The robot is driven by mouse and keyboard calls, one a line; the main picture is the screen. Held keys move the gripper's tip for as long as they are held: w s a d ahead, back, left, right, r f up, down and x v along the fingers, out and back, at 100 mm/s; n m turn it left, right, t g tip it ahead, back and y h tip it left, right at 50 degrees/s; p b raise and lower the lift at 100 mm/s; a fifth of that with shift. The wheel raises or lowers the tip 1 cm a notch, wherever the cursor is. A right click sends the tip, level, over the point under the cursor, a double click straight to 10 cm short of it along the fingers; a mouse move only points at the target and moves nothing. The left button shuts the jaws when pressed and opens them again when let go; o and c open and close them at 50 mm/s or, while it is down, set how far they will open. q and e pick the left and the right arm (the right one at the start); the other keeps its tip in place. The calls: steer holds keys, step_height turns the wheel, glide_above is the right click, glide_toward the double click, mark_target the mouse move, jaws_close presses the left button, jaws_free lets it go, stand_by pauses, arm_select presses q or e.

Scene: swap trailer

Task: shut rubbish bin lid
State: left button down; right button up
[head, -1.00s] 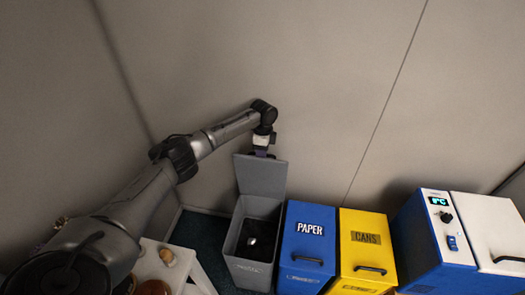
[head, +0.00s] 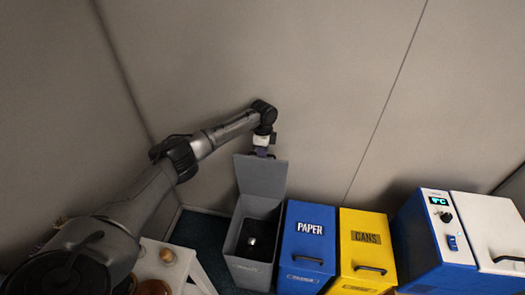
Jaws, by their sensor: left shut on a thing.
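The grey rubbish bin (head: 249,272) stands on the dark floor in the middle of the head view. Its lid (head: 262,178) stands up, raised at the back near the wall. A small shiny thing (head: 251,241) lies inside the bin. My left gripper (head: 262,154) is at the lid's top edge and is shut on the lid; the fingertips are small and partly hidden there. My right gripper is not in view.
A blue PAPER bin (head: 306,248) and a yellow CANS bin (head: 364,240) stand shut to the right, close beside the grey bin. A blue and white cool box (head: 432,240) is farther right. A white surface (head: 165,262) with small items is at the left. The wall is close behind.

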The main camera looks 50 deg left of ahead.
mark_target(259, 162)
arm_select(q)
steer(key=shift+s+d+r+p, duration=0.15)
steer(key=shift+p, duration=0.35)
steer(key=shift+t+y, duration=0.8)
steer(key=shift+t, duration=0.1)
steer(key=s+d+p, duration=0.2)
steer(key=p, duration=0.2)
steer(key=s+d+p, duration=0.2)
steer(key=p, duration=0.3)
steer(key=shift+s+r, duration=0.15)
steer(key=shift+s, duration=0.1)
steer(key=s+d+f+t+y+p, duration=0.2)
steer(key=s+d+f+p, duration=0.2)
steer(key=s+d+p, duration=0.2)
steer(key=shift+s+d+f+t+p, duration=0.3)
steer(key=shift+s+d+f+p, duration=0.15)
steer(key=shift+s, duration=0.25)
